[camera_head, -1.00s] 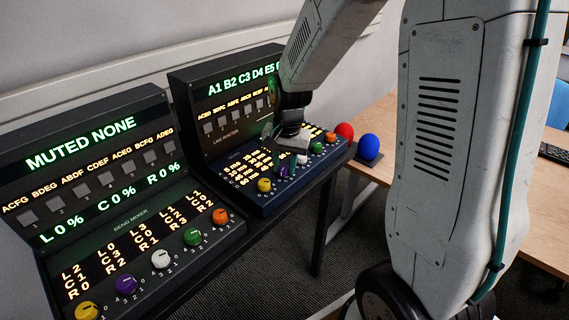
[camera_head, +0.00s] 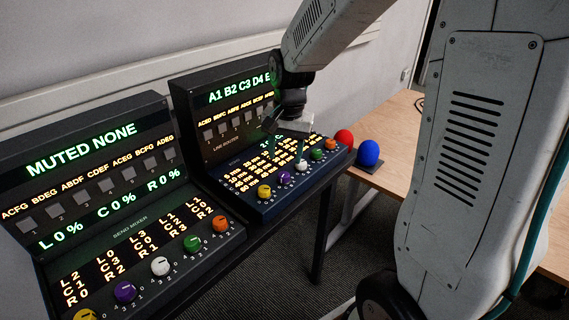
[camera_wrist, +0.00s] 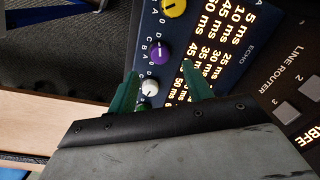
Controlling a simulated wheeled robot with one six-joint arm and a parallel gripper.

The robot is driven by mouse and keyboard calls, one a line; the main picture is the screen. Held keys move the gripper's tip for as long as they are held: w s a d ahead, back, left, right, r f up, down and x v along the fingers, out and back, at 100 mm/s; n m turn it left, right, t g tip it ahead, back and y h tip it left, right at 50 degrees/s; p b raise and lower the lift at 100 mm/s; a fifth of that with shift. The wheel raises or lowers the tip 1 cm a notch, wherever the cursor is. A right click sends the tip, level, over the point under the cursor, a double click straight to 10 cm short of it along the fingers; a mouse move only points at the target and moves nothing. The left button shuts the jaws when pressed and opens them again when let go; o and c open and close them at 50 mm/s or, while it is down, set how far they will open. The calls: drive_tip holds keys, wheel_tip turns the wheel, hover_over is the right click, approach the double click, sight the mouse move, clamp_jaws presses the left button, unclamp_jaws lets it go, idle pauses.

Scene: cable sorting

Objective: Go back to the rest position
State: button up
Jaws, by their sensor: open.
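My gripper (camera_head: 286,146) hangs above the lower panel of the right-hand console (camera_head: 250,200), over its printed value rows and knobs. In the wrist view its two green fingers (camera_wrist: 160,92) are spread apart with nothing held between them. A white knob (camera_wrist: 150,88) shows beyond the gap between the fingers. A purple knob (camera_wrist: 160,51) and a yellow knob (camera_wrist: 174,7) lie further along the same row. In the head view the white knob (camera_head: 301,165) is just below the fingers; I cannot tell the exact clearance.
The send mixer console (camera_head: 120,235) stands at the left, with its own row of coloured knobs.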

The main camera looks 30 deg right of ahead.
drive_tip(key=shift+r, duration=0.7)
drive_tip(key=shift+s, duration=0.1)
drive_tip(key=s+a+r+n, duration=0.1)
drive_tip(key=s+r+n, duration=0.2)
drive_tip(key=s, duration=0.5)
drive_tip(key=s+a+r+n, duration=0.1)
drive_tip(key=s+r+n, duration=0.2)
drive_tip(key=s, duration=0.5)
drive_tip(key=s+a+r+n+t, duration=0.1)
drive_tip(key=s+a+r+n, duration=0.1)
drive_tip(key=s, duration=0.5)
drive_tip(key=shift+s+r+n, duration=0.4)
